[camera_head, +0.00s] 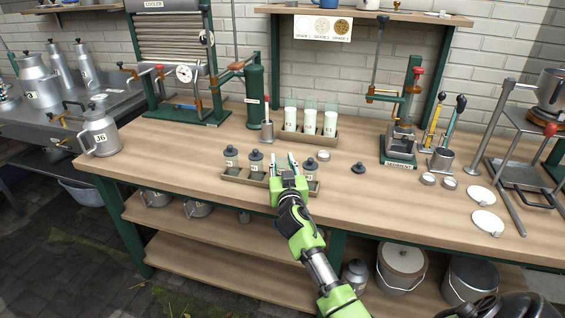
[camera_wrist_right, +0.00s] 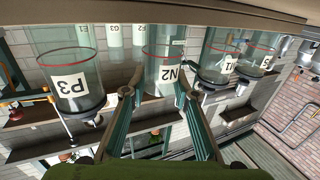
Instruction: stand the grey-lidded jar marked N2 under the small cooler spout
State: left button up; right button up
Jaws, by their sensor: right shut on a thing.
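The glass jar marked N2 (camera_wrist_right: 163,72) is between the two fingers of my right gripper (camera_wrist_right: 153,95) in the right wrist view, where things appear upside down. In the head view the right gripper (camera_head: 284,163) is at the jar rack (camera_head: 232,176) on the bench and is shut on this jar, mostly hiding it. Its lid is not clear. I cannot tell whether the jar is lifted. The cooler (camera_head: 182,62) stands at the back left, with brass fittings at its sides; which is the small spout is unclear. My left gripper is out of view.
Beside N2, jar P3 (camera_wrist_right: 70,83) stands on one side and jar N1 (camera_wrist_right: 216,70) on the other. A tray of white-filled glasses (camera_head: 310,123) stands behind the rack. A dark lid (camera_head: 358,168) lies to its right. A jug (camera_head: 99,133) stands left of the cooler.

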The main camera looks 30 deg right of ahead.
jog(key=shift+f, duration=0.2)
jog(key=o, duration=1.2)
jog(key=shift+r, duration=0.1)
jog(key=v, duration=1.4)
jog(key=shift+f, duration=0.45)
jog(key=shift+w+a, duration=0.15)
